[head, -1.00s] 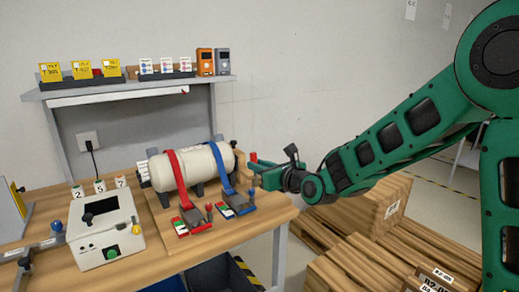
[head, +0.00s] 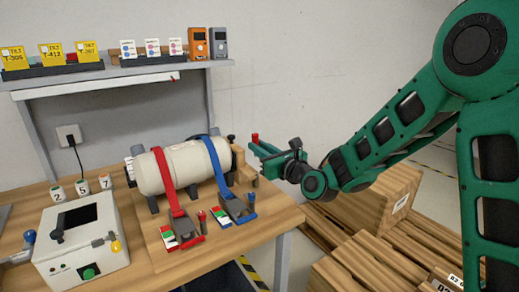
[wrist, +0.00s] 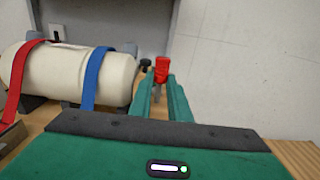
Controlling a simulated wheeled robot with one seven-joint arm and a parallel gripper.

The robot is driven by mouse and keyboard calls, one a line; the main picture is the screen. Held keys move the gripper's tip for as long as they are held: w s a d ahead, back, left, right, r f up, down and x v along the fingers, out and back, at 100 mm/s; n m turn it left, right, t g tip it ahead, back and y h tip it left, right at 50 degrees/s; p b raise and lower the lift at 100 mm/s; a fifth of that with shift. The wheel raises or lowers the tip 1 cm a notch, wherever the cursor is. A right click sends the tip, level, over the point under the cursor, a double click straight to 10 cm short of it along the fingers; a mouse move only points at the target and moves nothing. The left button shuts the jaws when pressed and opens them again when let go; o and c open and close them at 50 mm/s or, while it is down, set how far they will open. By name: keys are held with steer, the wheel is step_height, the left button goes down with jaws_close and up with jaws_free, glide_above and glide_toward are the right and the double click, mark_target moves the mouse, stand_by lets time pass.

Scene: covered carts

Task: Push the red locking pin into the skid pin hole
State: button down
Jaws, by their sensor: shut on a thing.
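The red locking pin (head: 255,138) stands upright at the tip of my gripper (head: 263,151). In the wrist view, its red head (wrist: 162,69) shows above the fingertips (wrist: 161,88), with a grey shank between them. My gripper is shut on the pin, to the right of the white tank's (head: 185,165) right end and above the table's right part. The tank lies on a wooden skid board (head: 160,254) under a red strap (head: 167,180) and a blue strap (head: 216,165). I cannot make out the pin hole in either view.
A wooden block (head: 240,165) and a dark knob (wrist: 145,64) are close left of my gripper. Strap ratchets (head: 236,208) lie in front of the tank. A boxy device (head: 80,245) is at left. Wooden crates (head: 370,200) stand right of the table.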

steer(key=shift+f, duration=0.1)
steer(key=shift+s+f, duration=0.1)
steer(key=shift+f, duration=2.65)
steer(key=shift+f, duration=1)
steer(key=shift+r, duration=0.1)
steer(key=shift+r, duration=0.6)
steer(key=shift+f, duration=0.65)
stand_by(1.5)
steer(key=c, duration=1.6)
jaws_free()
steer(key=shift+s, duration=0.1)
steer(key=shift+a, duration=0.1)
